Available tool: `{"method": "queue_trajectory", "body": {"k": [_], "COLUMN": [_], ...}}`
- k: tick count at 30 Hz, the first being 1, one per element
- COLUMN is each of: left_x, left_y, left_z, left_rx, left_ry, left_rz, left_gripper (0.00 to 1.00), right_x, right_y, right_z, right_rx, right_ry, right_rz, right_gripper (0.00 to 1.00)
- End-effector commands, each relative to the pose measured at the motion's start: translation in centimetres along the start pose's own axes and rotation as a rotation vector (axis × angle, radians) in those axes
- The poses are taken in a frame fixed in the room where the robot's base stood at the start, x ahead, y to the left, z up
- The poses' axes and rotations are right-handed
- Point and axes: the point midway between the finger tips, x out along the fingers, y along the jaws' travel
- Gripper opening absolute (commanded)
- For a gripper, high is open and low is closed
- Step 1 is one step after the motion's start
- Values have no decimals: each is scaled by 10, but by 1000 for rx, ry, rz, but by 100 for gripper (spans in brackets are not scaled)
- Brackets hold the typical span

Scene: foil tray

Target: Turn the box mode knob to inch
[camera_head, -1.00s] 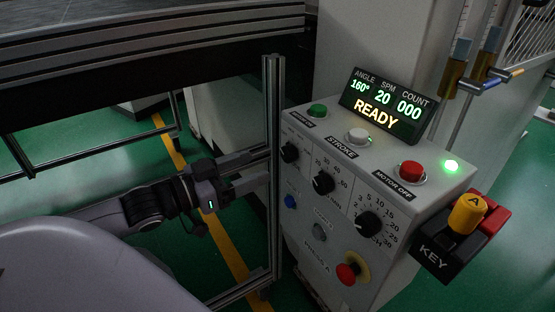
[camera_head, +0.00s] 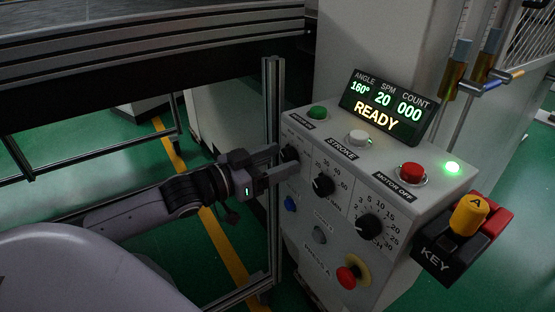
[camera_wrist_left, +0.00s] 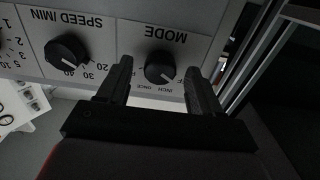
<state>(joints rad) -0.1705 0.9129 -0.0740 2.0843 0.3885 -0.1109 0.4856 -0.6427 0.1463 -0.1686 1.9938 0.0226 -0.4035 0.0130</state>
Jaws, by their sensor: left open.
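The mode knob (camera_head: 290,153) is a small black round knob at the upper left of the control box's front (camera_head: 335,210). In the left wrist view the mode knob (camera_wrist_left: 159,66) appears upside down under the word MODE. A pale pointer mark on it slants toward the lower right; small position labels are partly readable, including INCH. My left gripper (camera_head: 287,161) is open, its fingers reaching to the box face. In the left wrist view the left gripper (camera_wrist_left: 158,72) has one finger on each side of the knob; contact cannot be told. My right gripper is not in view.
The speed knob (camera_wrist_left: 67,51) sits beside the mode knob. A metal post (camera_head: 273,220) stands just left of the box, close to my left gripper. Green, white and red buttons line the box's sloped top, below a READY display (camera_head: 382,105).

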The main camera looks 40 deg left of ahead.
Motion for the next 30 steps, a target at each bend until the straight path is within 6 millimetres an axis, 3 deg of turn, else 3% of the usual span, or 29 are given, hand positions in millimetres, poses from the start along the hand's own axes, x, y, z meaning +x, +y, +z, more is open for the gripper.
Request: {"method": "queue_trajectory", "body": {"k": [11, 12, 17, 30], "left_x": [3, 3, 3, 3], "left_y": [0, 0, 0, 0], "left_z": [0, 0, 0, -2], "left_rx": [0, 0, 0, 80], "left_ry": [-1, -1, -1, -1], "left_rz": [0, 0, 0, 1], "left_gripper": [65, 62, 10, 9], "right_x": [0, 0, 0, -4], "right_y": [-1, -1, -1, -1], "right_z": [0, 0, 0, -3], "right_rx": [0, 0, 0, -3], "right_ry": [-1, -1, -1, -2], "right_rz": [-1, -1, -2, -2], "right_gripper": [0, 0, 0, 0]}}
